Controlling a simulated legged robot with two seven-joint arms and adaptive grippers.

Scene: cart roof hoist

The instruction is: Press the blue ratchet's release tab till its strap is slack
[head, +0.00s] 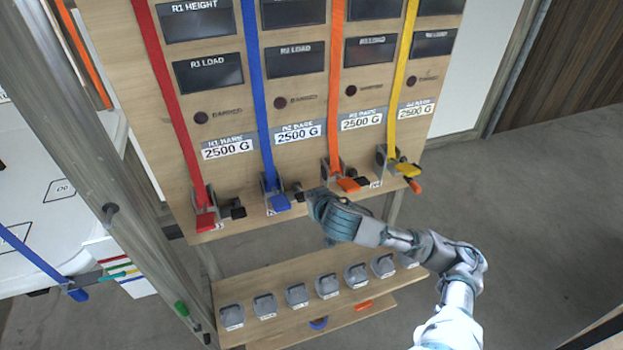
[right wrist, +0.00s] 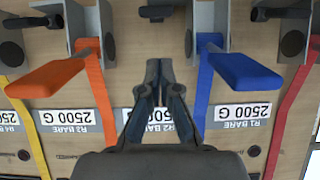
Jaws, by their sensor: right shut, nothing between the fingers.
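The blue ratchet (head: 269,184) is on the lower part of the wooden panel, with a blue paddle-shaped tab (head: 280,203) sticking out. Its blue strap (head: 253,65) runs straight up the panel and looks taut. A black handle (head: 298,191) sits just right of it. My right gripper (head: 312,197) is shut and empty, between the blue and orange ratchets. In the upside-down right wrist view, the closed fingertips (right wrist: 158,68) are left of the blue tab (right wrist: 245,70), apart from it in the picture. My left gripper is not in view.
Red (head: 205,221), orange (head: 348,185) and yellow (head: 407,169) tabs flank the blue one. The orange tab (right wrist: 47,76) lies on the fingers' other side in the wrist view. A lower shelf (head: 335,302) holds several grey weights. A post (head: 75,150) stands at left.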

